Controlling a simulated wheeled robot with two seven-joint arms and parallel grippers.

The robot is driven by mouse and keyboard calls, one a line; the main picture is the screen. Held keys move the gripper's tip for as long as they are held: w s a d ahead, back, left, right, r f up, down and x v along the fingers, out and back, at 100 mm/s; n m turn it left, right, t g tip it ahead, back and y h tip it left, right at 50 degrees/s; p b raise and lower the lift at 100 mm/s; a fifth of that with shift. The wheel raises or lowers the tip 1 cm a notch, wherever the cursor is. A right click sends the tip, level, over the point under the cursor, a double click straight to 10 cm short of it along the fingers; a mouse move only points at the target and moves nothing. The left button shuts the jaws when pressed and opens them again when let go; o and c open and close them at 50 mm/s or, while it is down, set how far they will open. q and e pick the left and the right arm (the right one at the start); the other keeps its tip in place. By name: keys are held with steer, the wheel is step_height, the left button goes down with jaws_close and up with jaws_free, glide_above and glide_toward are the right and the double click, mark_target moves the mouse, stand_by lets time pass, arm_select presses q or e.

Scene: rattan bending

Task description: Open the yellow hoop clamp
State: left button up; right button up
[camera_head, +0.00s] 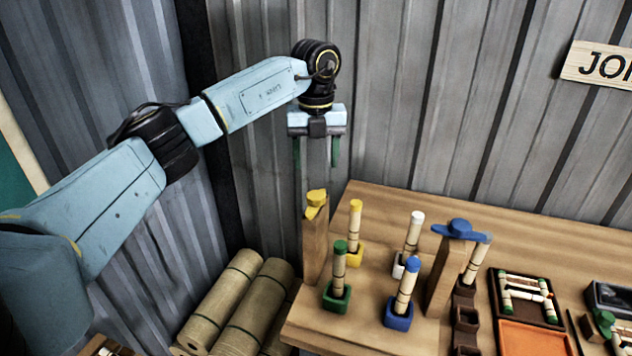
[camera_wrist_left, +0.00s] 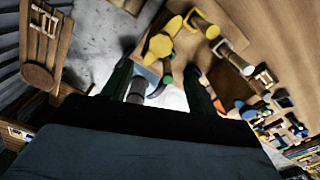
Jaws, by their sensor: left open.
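The yellow hoop clamp (camera_head: 316,202) sits on top of an upright wooden post (camera_head: 315,248) at the table's left end. My left gripper (camera_head: 316,165) is above it in the head view, fingers pointing down, open and apart from it. In the left wrist view the yellow clamp (camera_wrist_left: 161,44) shows ahead of the open fingers of my left gripper (camera_wrist_left: 157,84), with nothing gripped. How its hoop is set is too small to tell. My right gripper is not in view.
Yellow (camera_head: 355,225), green (camera_head: 339,265), white (camera_head: 413,235) and blue (camera_head: 406,285) capped sticks stand in holders beside the post. A blue clamp (camera_head: 459,230) tops another post. Rolled mats (camera_head: 225,300) lie left of the table. A corrugated wall (camera_head: 420,90) stands behind.

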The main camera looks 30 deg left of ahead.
arm_select(q)
steer(key=shift+r, duration=2.3)
steer(key=shift+d+f, duration=0.1)
